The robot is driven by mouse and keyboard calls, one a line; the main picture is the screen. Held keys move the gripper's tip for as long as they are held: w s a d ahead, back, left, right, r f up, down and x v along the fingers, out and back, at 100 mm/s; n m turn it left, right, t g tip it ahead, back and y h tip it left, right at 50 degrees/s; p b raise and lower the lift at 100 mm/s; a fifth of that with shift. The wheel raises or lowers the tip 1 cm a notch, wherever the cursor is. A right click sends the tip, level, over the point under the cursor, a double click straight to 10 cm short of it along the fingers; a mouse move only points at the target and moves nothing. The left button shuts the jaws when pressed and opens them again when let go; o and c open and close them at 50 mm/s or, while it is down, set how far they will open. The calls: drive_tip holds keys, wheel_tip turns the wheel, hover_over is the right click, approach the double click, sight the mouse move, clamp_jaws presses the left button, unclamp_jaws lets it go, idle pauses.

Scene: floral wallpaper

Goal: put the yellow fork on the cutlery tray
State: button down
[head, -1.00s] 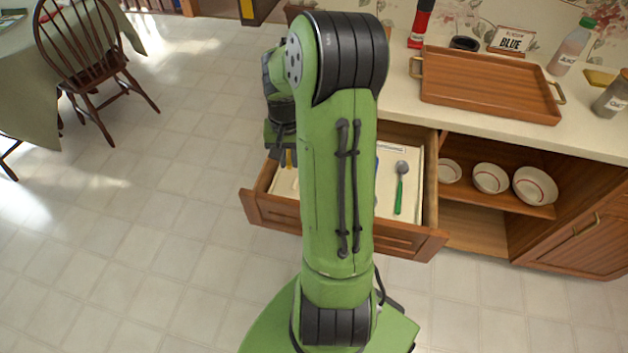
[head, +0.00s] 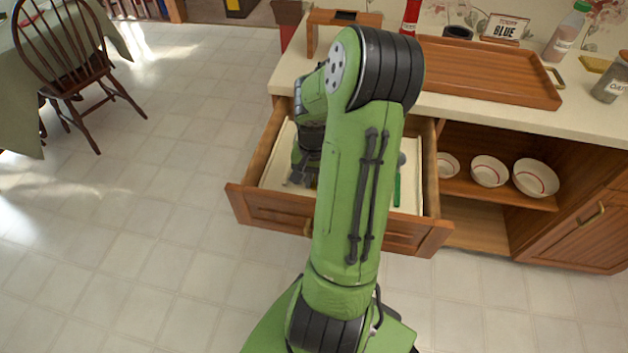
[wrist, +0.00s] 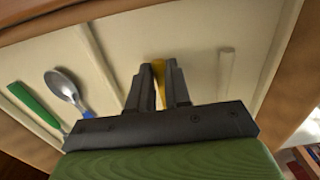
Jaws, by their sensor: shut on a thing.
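My gripper (head: 302,178) is inside the open drawer, on its left side. In the wrist view its fingers (wrist: 158,88) are shut on a narrow yellow piece, the yellow fork (wrist: 158,70). Most of the fork is hidden by the fingers, so I cannot tell its tines or whether it touches the drawer floor. A brown wooden tray (head: 480,108) with handles at its ends lies on the counter; it looks empty. I cannot tell whether this or the cream drawer insert (wrist: 205,45) is the cutlery tray.
A spoon (wrist: 66,88) with a blue handle and a green-handled utensil (wrist: 36,103) lie in the drawer (head: 268,208). My arm hides part of the drawer. Bottles (head: 568,32) stand beside the wooden tray. Bowls (head: 488,172) sit on the open shelf at right.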

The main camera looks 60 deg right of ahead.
drive_tip(key=shift+f, duration=0.2)
drive_tip(key=c, duration=1.1)
unclamp_jaws()
drive_tip(key=shift+r, duration=0.1)
wheel_tip(320, 180, up, 12)
drive_tip(key=p, duration=0.5)
drive_tip(key=w+a+r+n+t+h, duration=0.2)
drive_tip(key=a+r+n, duration=0.55)
drive_tip(key=a, duration=0.65)
drive_tip(key=s+a+r+n+t, duration=0.1)
drive_tip(key=s+a+n, duration=0.1)
drive_tip(key=a, duration=0.2)
drive_tip(key=s+a+r+n+t+y, duration=0.1)
drive_tip(key=s+a+r+n, duration=0.1)
drive_tip(key=a, duration=0.2)
drive_tip(key=s+a+r+n+t+y, duration=0.1)
drive_tip(key=s+a+r+n, duration=0.1)
drive_tip(key=s+a, duration=0.1)
drive_tip(key=shift+s+a+t, duration=0.1)
drive_tip(key=shift+a+t, duration=0.2)
drive_tip(key=shift+a, duration=0.55)
